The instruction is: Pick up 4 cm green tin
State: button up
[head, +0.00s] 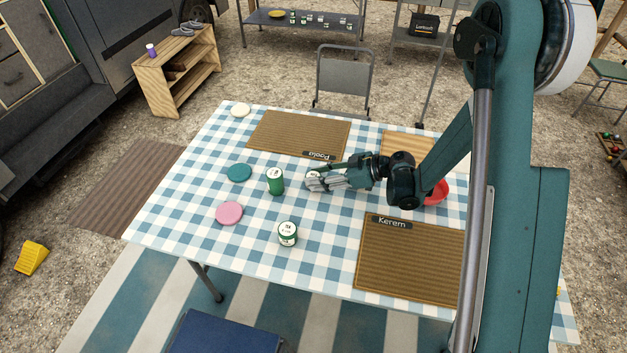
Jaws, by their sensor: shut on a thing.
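My gripper (315,182) is low over the middle of the checked table, reaching in from the right. It is shut on a small pale-topped thing, mostly hidden by the fingers; I cannot tell for sure that it is a green tin. A green tin (276,184) with a white top stands upright just left of the fingertips, apart from them. Another green tin (288,239) with a white top and a pale label band stands nearer the front edge. The size marks on the tins are too small to read.
A teal disc (239,172), a pink disc (229,213) and a white disc (240,110) lie on the left of the table (180,220). Mats marked Paola (290,131) and Kerem (410,265) lie behind and front right. A red bowl (437,190) is partly behind my arm.

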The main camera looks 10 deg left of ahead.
jog(key=shift+r, duration=0.15)
notch_tip(320, 180, up, 10)
jog(key=p, duration=0.2)
jog(key=shift+p, duration=0.3)
dwell(0.3)
